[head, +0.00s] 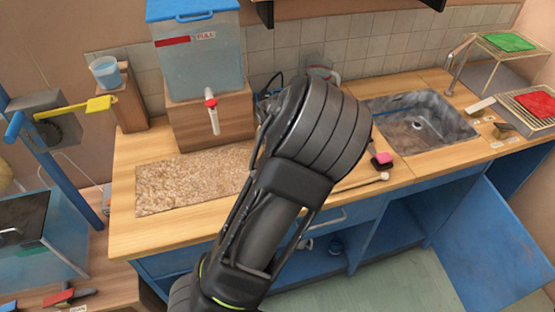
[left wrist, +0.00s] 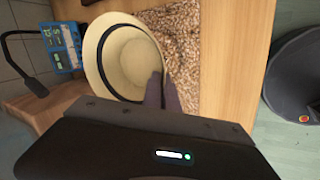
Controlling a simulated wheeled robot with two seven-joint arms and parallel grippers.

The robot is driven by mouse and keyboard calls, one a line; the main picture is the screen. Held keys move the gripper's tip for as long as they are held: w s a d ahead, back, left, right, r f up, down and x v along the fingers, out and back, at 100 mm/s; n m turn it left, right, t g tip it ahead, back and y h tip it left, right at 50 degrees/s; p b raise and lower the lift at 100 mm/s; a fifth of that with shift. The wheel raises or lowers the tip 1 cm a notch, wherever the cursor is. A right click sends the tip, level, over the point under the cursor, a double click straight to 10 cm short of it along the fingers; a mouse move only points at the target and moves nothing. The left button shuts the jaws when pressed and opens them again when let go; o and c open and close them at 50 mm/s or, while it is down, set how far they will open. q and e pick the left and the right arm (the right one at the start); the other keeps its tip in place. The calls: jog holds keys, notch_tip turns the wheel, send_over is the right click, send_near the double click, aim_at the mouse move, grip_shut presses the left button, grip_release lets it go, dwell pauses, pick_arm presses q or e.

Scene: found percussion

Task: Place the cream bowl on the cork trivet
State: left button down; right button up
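The cork trivet (head: 190,182) is a speckled brown rectangle lying flat on the wooden counter, left of my arm in the head view. It also shows in the left wrist view (left wrist: 186,50). The cream bowl (left wrist: 130,58) shows in the left wrist view, its opening facing the camera and its right side overlapping the trivet's edge. Whether it touches the trivet cannot be told. My left gripper (left wrist: 164,90) has its dark fingers close together at the bowl's right rim, one inside and one outside. My arm hides the bowl and gripper in the head view. My right gripper is out of view.
A water dispenser (head: 198,65) on a wooden block stands behind the trivet. A blue device (left wrist: 62,45) with a dark cable is beside the bowl. A mallet (head: 362,183) lies near the counter's front edge, left of the sink (head: 420,122). A blue cabinet door (head: 490,245) hangs open.

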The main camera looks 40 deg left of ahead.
pick_arm(q)
jog(key=shift+f, duration=0.1)
jog(key=shift+f, duration=1.95)
jog(key=shift+f, duration=0.1)
jog(key=c, duration=1.7)
grip_release()
jog(key=shift+d+r, duration=0.1)
jog(key=shift+r, duration=0.25)
jog(key=v, duration=1.1)
jog(key=shift+s+r, duration=0.2)
jog(key=shift+s, duration=0.05)
